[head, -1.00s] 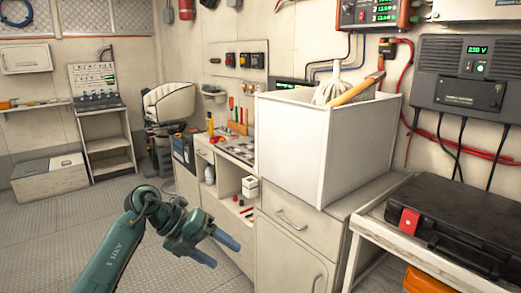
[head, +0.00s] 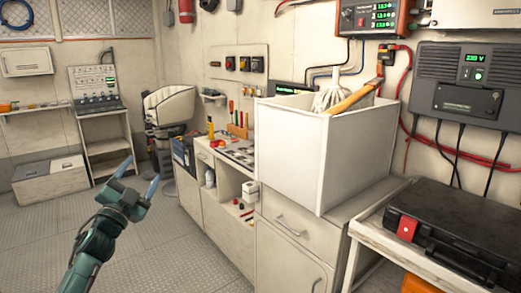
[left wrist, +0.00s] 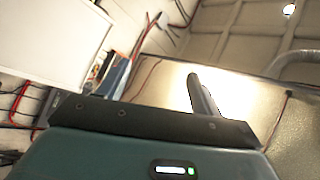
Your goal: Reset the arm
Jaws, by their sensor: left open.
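My left gripper (head: 137,182) is open and empty in the head view. Its two blue fingertips point up and to the right, above the metal floor and left of the workbench. In the left wrist view, a dark finger (left wrist: 202,95) stands up past the gripper's body, with nothing held against it. The other finger cannot be made out there. My right gripper is in neither view.
A white bin (head: 322,150) holding a mop (head: 335,93) stands on the cabinet (head: 290,227). A black case (head: 455,225) lies on a white table at right. Tools lie on the workbench (head: 207,151). The metal floor (head: 170,235) around the arm is clear.

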